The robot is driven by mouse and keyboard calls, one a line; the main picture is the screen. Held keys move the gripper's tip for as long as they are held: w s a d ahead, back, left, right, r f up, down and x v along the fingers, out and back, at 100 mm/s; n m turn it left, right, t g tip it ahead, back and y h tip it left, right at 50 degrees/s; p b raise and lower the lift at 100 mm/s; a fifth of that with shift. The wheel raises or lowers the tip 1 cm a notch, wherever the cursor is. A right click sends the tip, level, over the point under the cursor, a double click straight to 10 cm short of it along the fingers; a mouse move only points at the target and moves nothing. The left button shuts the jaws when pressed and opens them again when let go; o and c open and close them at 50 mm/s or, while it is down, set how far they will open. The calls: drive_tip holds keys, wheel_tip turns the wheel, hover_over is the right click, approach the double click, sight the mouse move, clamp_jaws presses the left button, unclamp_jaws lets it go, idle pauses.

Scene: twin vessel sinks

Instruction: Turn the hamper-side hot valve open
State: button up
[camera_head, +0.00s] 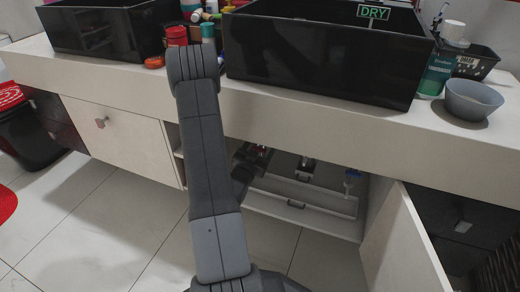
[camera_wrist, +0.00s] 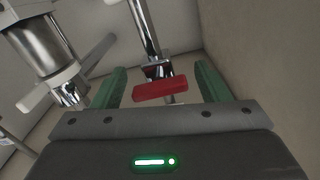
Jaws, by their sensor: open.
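In the wrist view a red valve handle (camera_wrist: 160,90) sits on a chrome valve body (camera_wrist: 158,70) below a vertical chrome pipe. My gripper (camera_wrist: 161,75) is open, with one green finger on each side of the red handle. I see gaps between the handle and both fingers. In the head view my gripper (camera_head: 258,157) is inside the open cabinet under the counter, small and dark. A black bin with a red top (camera_head: 22,125), likely the hamper, stands at the far left.
The cabinet wall (camera_wrist: 260,60) is at right. In the head view an open door (camera_head: 405,245) stands right of the opening, and a low white tray (camera_head: 305,206) lies inside.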

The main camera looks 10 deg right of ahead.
drive_tip(key=shift+w+d, duration=0.15)
drive_tip(key=shift+w, duration=0.1)
drive_tip(key=c, duration=0.9)
drive_tip(key=shift+c, duration=0.2)
drive_tip(key=shift+n, duration=2.9)
